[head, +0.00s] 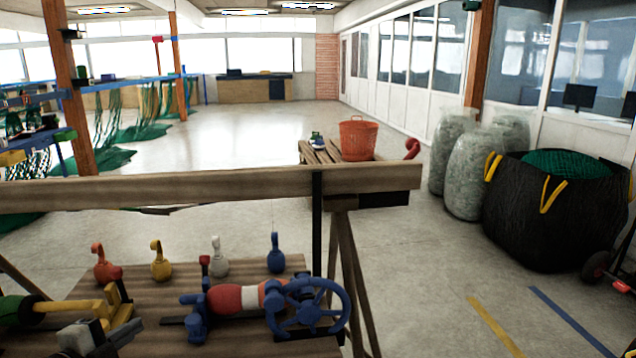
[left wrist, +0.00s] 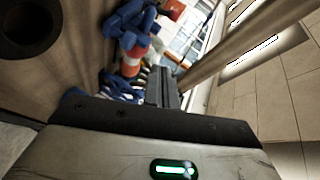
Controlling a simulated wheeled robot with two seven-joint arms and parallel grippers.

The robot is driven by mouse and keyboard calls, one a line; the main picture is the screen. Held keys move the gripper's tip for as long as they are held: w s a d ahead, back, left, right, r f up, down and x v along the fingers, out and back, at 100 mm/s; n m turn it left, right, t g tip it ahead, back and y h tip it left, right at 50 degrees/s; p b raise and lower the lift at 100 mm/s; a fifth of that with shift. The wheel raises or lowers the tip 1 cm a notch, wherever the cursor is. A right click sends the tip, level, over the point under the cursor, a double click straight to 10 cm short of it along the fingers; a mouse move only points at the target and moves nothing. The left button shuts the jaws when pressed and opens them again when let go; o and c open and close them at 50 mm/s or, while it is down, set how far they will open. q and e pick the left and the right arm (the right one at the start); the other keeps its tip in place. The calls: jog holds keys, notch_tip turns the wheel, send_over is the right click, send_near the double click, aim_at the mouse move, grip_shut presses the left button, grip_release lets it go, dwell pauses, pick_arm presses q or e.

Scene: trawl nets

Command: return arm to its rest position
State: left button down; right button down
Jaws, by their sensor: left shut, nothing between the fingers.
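My left gripper (head: 102,330) is low at the left of the head view, over the near left part of the wooden bench (head: 165,290). In the left wrist view its dark fingers (left wrist: 163,86) are together with nothing between them. In the head view it is beside and in front of a yellow tool (head: 88,309), which it partly hides; I cannot tell whether they touch. My right gripper is in neither view.
A blue vise with a handwheel (head: 308,308) and a red-and-white float (head: 237,298) is on the bench, right of my gripper. Several hook-topped weights (head: 160,264) stand behind. A wooden beam (head: 200,188) crosses above. A black bag (head: 540,215) stands right.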

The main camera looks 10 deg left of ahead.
pick_arm(q)
jog(key=s+d+f+n+y, duration=0.1)
jog(key=f, duration=0.1)
jog(key=s+d+f+n+g, duration=0.1)
jog(key=s+d+n, duration=0.1)
jog(key=s+d+f+n+g+y, duration=0.1)
jog(key=f+n, duration=0.1)
jog(key=shift+s+d+f+y, duration=0.3)
jog(key=shift+d+f, duration=0.05)
jog(key=s+d+f+n+g, duration=0.2)
jog(key=s+d+n+g, duration=0.3)
jog(key=s+d, duration=0.4)
jog(key=s+d+f+n+g, duration=0.2)
jog(key=s+d+n+g, duration=0.3)
jog(key=s, duration=0.6)
jog(key=w+d+f+m+t+h, duration=0.1)
jog(key=w+d+f+t+h, duration=0.2)
jog(key=w+d+f+t, duration=0.3)
jog(key=shift+f+t, duration=0.4)
jog(key=shift+f, duration=0.4)
jog(key=shift+d, duration=0.1)
